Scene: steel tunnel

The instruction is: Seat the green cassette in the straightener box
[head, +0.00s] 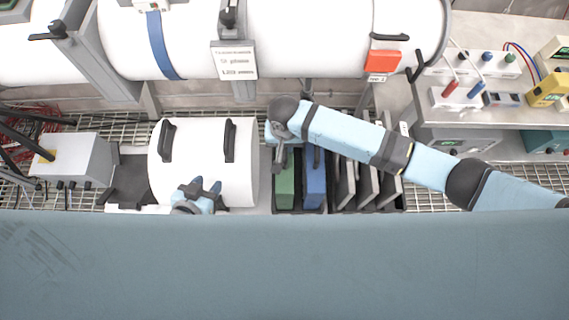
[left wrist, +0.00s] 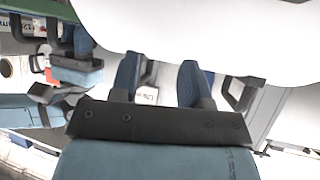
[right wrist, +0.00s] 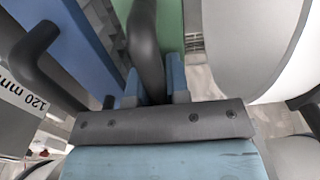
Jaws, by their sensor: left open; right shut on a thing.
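The green cassette (head: 285,190) stands in a black rack, at its left end beside the blue cassette (head: 314,186). My right gripper (head: 279,160) is over it. In the right wrist view my right gripper (right wrist: 155,85) is shut on the dark bar handle of the green cassette (right wrist: 172,28). My left gripper (head: 206,186) is open and empty, at the near side of a white curved cover (head: 190,145) with two dark handles. In the left wrist view its blue fingers (left wrist: 160,82) stand apart below a white surface. I cannot tell which part is the straightener box.
Several grey plates (head: 365,185) fill the rack's right side. A large white duct (head: 300,40) crosses the back, with a sign (head: 234,60) and a red label (head: 383,61). A grey box (head: 75,160) stands left. A bench (head: 500,90) with instruments is at right.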

